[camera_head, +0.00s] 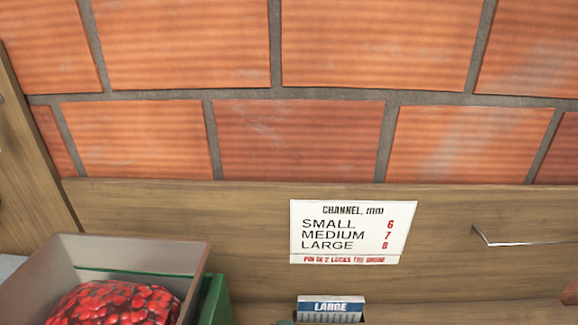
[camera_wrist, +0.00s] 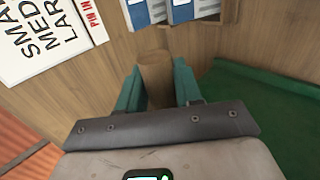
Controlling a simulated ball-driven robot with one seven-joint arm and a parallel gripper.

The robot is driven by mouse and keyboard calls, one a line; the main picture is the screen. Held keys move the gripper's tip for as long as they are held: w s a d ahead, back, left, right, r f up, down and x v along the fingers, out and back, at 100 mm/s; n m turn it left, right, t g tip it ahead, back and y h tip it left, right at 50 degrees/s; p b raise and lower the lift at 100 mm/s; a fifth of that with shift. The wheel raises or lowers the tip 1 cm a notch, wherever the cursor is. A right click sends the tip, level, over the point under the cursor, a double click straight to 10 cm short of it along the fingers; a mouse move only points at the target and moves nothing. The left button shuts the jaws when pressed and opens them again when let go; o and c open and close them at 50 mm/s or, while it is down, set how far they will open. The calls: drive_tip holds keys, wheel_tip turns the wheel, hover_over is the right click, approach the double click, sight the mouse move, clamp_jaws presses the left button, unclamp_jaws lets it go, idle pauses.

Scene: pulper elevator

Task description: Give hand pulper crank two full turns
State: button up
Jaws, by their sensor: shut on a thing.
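In the wrist view my gripper (camera_wrist: 159,88) has its two teal fingers on either side of a wooden cylindrical grip (camera_wrist: 154,70), shut on it. The grip looks like the crank handle; the crank arm and its axle are hidden. In the head view the pulper shows at the lower left: a grey hopper (camera_head: 140,247) full of red cherries (camera_head: 115,303), with part of a green body (camera_head: 216,300) beside it. A green surface (camera_wrist: 265,115) fills the right of the wrist view, probably the pulper's side. The crank does not show clearly in the head view.
A white channel-size sign (camera_head: 345,230) is on the wooden board behind. Below it stands a blue and white "LARGE" card (camera_head: 331,309). Blue-labelled cards (camera_wrist: 192,10) show at the top of the wrist view. A metal rod (camera_head: 510,242) sticks out at the right. A brick wall (camera_head: 300,140) closes the back.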

drive_tip(key=a+v, duration=0.1)
drive_tip(key=v, duration=0.7)
drive_tip(key=shift+w+a+r, duration=0.2)
drive_tip(key=shift+a+r, duration=0.05)
drive_tip(key=shift+a, duration=0.1)
drive_tip(key=shift+s+r, duration=0.15)
drive_tip(key=shift+s, duration=0.05)
drive_tip(key=s+r, duration=0.1)
drive_tip(key=s, duration=0.1)
drive_tip(key=s+r, duration=0.1)
drive_tip(key=s, duration=0.2)
drive_tip(key=shift+s+a+r, duration=0.25)
drive_tip(key=shift+s+r, duration=0.15)
clamp_jaws()
drive_tip(key=shift+s+d+f, duration=0.1)
